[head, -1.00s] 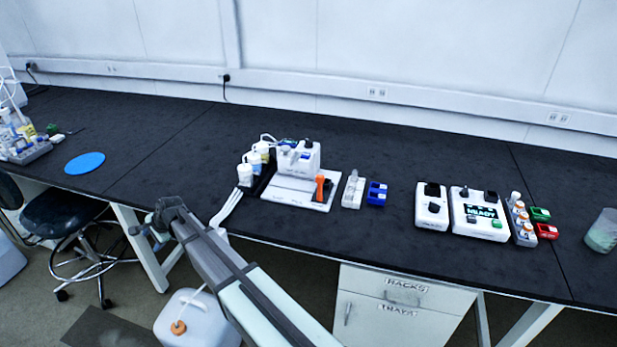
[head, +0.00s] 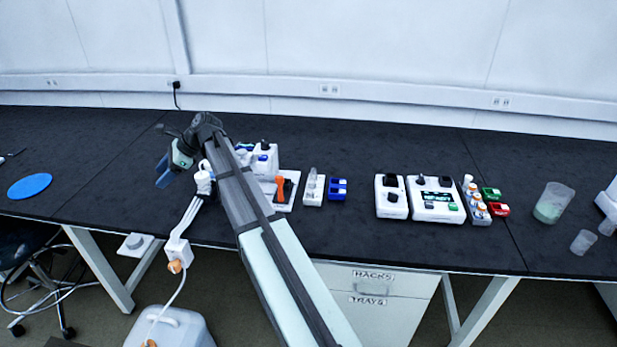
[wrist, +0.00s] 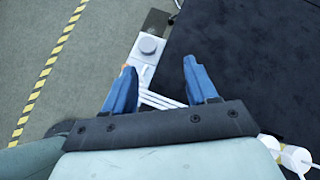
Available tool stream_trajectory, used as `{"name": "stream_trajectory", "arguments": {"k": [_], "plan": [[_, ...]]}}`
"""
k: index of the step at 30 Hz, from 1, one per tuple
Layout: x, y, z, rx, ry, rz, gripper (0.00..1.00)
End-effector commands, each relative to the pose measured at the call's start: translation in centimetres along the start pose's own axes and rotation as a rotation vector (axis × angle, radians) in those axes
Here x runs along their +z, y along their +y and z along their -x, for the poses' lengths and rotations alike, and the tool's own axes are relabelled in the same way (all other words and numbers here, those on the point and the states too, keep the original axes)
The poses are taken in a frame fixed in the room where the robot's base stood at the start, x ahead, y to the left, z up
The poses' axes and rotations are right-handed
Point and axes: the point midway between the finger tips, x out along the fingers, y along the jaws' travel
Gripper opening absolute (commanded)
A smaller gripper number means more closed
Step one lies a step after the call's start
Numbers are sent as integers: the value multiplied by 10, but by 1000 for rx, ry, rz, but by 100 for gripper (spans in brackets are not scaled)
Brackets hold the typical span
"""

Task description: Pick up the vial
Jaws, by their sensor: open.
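My gripper (head: 163,172) is open and empty above the dark bench, left of the white instrument. A small white holder (head: 313,195) right of the instrument has a clear upright piece that may be a vial (head: 312,174). Several orange-and-white capped vials (head: 476,202) stand in a rack at the right, beside the white device with a display. I cannot tell which one is the task's vial. My gripper is far left of both.
My arm hides part of the white instrument (head: 264,160). Blue (head: 337,189), green (head: 491,194) and red (head: 499,210) blocks and a beaker (head: 553,202) stand on the bench (head: 350,150). A blue disc (head: 30,186) lies at left. White tubes hang over the front edge.

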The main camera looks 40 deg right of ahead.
Motion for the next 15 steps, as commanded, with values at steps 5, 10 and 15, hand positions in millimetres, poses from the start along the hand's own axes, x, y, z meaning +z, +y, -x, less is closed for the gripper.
{"name": "stream_trajectory", "arguments": {"k": [5, 10, 15], "plan": [[-80, -23, 66, -16, 169, -54, 57], [-160, -41, 137, -25, 350, -142, 57], [-248, -64, 218, -43, 555, -282, 57]]}}
